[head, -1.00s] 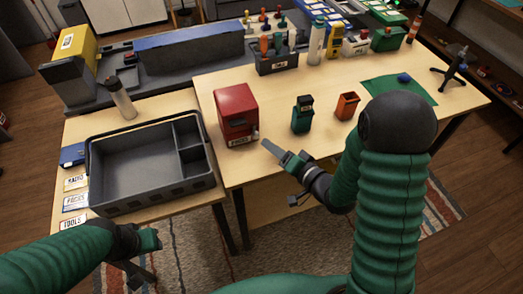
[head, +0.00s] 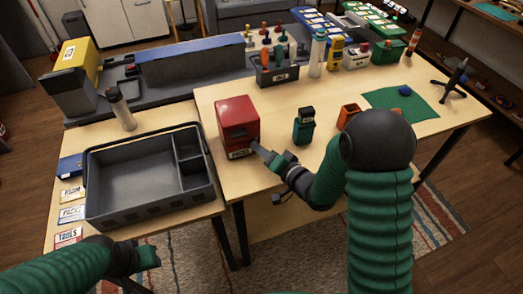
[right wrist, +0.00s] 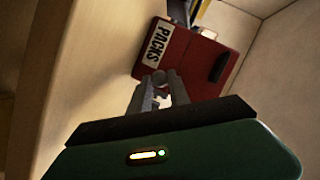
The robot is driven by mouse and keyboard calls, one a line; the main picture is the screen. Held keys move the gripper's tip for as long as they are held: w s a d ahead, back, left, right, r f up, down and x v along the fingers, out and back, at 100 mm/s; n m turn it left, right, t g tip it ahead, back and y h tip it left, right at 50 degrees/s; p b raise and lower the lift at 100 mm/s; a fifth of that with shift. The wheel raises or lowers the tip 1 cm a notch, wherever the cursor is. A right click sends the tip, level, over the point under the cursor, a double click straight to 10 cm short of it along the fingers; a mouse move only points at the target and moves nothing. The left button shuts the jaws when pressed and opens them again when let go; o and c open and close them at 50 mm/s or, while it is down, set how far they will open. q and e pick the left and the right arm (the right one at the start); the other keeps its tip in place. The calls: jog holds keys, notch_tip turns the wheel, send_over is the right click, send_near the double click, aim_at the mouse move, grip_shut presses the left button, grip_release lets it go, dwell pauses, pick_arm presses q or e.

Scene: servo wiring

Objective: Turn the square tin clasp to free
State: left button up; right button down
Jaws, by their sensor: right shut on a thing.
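The square tin is a red box (head: 240,122) on the wooden table in the head view. It fills the upper middle of the right wrist view (right wrist: 190,62), with a white PACKS label. My right gripper (head: 258,148) is at the tin's front lower right corner. In the right wrist view its fingers (right wrist: 160,86) are closed around a small round grey part, the clasp (right wrist: 160,76), beside the label. The clasp is mostly hidden by the fingers. My left gripper (head: 145,262) is low at the left, away from the tin; its fingers are not clear.
A grey tray (head: 130,180) stands left of the tin. A teal container (head: 303,126) and an orange one (head: 347,115) stand to its right. A tool holder (head: 277,72) is behind. Bare table lies between tin and teal container.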

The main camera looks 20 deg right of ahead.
jog(key=shift+f, duration=0.1)
dwell(0.4)
jog(key=shift+s+a+n+h+p, duration=0.1)
jog(key=shift+n+h+p, duration=0.2)
jog(key=shift+n, duration=0.3)
jog(key=shift+a+n+g+h, duration=0.1)
jog(key=shift+n+g+h, duration=0.2)
jog(key=shift+n+h, duration=0.45)
jog(key=n+h, duration=0.1)
jog(key=n, duration=0.2)
jog(key=shift+a+n+h, duration=0.25)
jog(key=shift+h, duration=0.1)
jog(key=shift+a+n+h, duration=0.1)
jog(key=shift+n+h, duration=0.6)
jog(key=shift+n, duration=0.2)
jog(key=shift+a+n+h, duration=0.15)
jog(key=shift+n+h, duration=0.45)
jog(key=shift+n, duration=0.3)
jog(key=shift+s+f+n+h+p, duration=0.1)
jog(key=shift+n+h+p, duration=0.5)
jog(key=shift+n+h, duration=0.5)
jog(key=shift+n, duration=0.3)
jog(key=shift+a, duration=0.1)
